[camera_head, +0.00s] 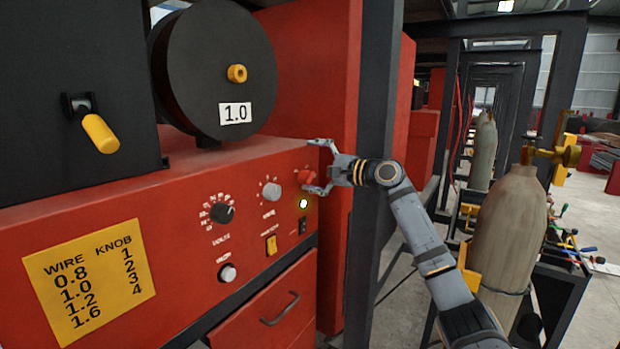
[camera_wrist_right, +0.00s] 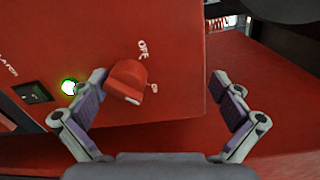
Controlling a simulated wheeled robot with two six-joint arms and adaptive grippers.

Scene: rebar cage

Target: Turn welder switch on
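The welder switch is a red rotary knob (camera_head: 305,177) at the right end of the red welder panel (camera_head: 130,215). In the right wrist view the red knob (camera_wrist_right: 127,82) has OFF and another mark printed beside it. My right gripper (camera_head: 318,167) is at the panel's right edge by the knob. In the wrist view its fingers (camera_wrist_right: 165,100) are open wide, with the knob between them, nearer the left finger. I cannot tell whether that finger touches it. A green lamp (camera_head: 303,203) beside the knob is lit. My left gripper is not in view.
A dark post (camera_head: 375,170) stands close behind my right wrist. Grey gas cylinders (camera_head: 508,230) stand at the right. Other panel controls include a black dial (camera_head: 222,213), a grey knob (camera_head: 271,190) and a yellow switch (camera_head: 271,245). A wire spool (camera_head: 215,75) sits above.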

